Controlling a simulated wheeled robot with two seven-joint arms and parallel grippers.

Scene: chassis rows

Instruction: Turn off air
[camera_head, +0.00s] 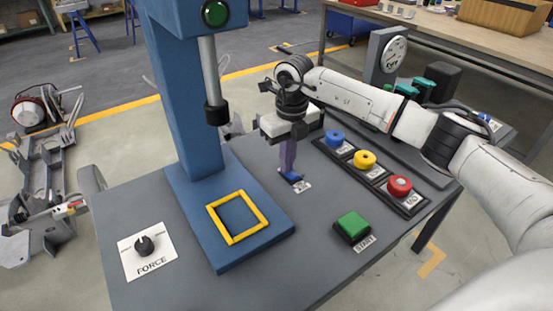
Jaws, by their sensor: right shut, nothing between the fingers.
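A small blue switch (292,177) sits on the grey table top, right of the blue press, with a small white label (303,187) beside it. The label is too small to read surely. My right gripper (289,170) points down from above with its fingers shut and empty. Its fingertips are right at the switch; I cannot tell whether they touch it. The fingers hide part of the switch, and its position cannot be told. My left gripper is not in view.
The blue press (187,110) with a yellow square frame (238,236) stands left of my gripper. Blue, yellow and red buttons (399,186) line the right. A green START button (352,226) is in front, a FORCE knob (145,245) at left. A gauge (393,54) stands behind.

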